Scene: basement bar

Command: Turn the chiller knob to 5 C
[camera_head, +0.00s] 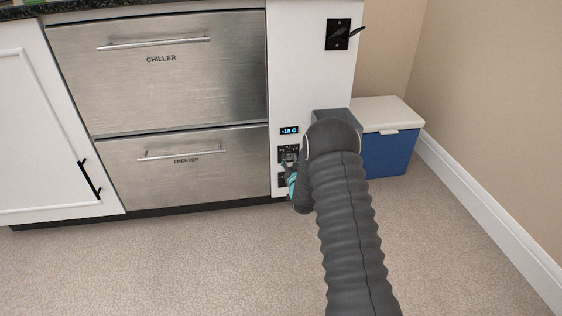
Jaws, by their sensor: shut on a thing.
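The upper steel drawer (160,85) is labelled CHILLER and the lower one (185,178) FREEZER. On the white panel to their right, a small display (289,130) reads -18 C. Below it is a black control plate (283,149) with small light markings. My gripper (290,160) is at this plate, shut on a knob that its fingers hide. The frame does not show whether this knob is the chiller's, nor where it points. A second dark plate (281,180) lies lower, mostly hidden by my gripper. No display reading 5 C is visible.
A black plate with a lever (338,34) is high on the white panel. A wall is farther right. The carpet in front is clear.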

